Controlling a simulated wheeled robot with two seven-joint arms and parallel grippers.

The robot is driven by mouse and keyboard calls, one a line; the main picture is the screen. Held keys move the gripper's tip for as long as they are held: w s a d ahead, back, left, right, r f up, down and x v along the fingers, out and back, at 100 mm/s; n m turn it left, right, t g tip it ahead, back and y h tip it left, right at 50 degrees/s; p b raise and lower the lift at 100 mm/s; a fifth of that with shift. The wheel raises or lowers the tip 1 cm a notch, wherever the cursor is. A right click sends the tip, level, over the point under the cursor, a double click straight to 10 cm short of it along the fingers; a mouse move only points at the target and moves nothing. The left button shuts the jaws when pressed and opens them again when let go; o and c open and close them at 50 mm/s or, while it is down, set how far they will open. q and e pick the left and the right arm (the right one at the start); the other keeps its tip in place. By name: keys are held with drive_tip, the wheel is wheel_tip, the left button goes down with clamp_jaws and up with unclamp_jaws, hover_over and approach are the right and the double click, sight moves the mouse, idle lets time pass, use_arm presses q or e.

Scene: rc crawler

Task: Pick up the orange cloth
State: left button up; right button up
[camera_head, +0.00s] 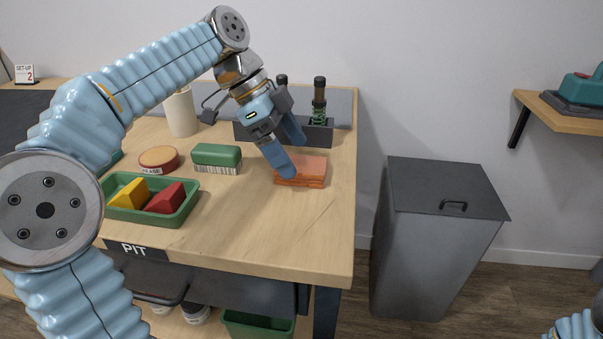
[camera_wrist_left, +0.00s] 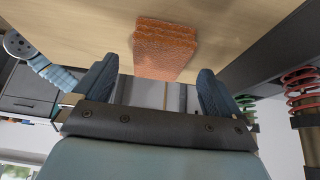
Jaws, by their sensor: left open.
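The orange cloth (camera_head: 308,172) lies folded in a flat stack on the wooden workbench (camera_head: 270,215), near its right edge. It also shows in the left wrist view (camera_wrist_left: 165,48), beyond and between my fingers. My left gripper (camera_head: 294,158) is open, with its blue fingers pointing down just above and at the left part of the cloth. In the left wrist view the open fingers (camera_wrist_left: 158,88) have a clear gap with nothing held in it. I cannot tell whether a finger touches the cloth. My right gripper is not in view; only a bit of my right arm shows at bottom right.
A dark holder (camera_head: 319,133) with shock absorbers stands behind the cloth. A green brush (camera_head: 217,157), a round tin (camera_head: 159,158) and a green tray (camera_head: 150,210) with yellow and red wedges lie to the left. A grey bin (camera_head: 433,240) stands right of the bench.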

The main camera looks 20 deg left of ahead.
sight(299, 164)
use_arm(q)
drive_tip(key=x, duration=0.3)
drive_tip(key=c, duration=1.1)
drive_tip(key=shift+o, duration=0.2)
drive_tip(key=shift+r, duration=0.1)
drive_tip(key=shift+r, duration=0.2)
wheel_tip(299, 164, up, 3)
drive_tip(key=shift+f+p, duration=0.1)
drive_tip(key=shift+p, duration=0.3)
drive_tip(key=s+a+r+p, duration=0.1)
drive_tip(key=s+a+r, duration=0.6)
drive_tip(key=s, duration=0.5)
wheel_tip(299, 164, up, 3)
drive_tip(key=shift+a+f, duration=0.15)
drive_tip(key=shift+f, duration=0.05)
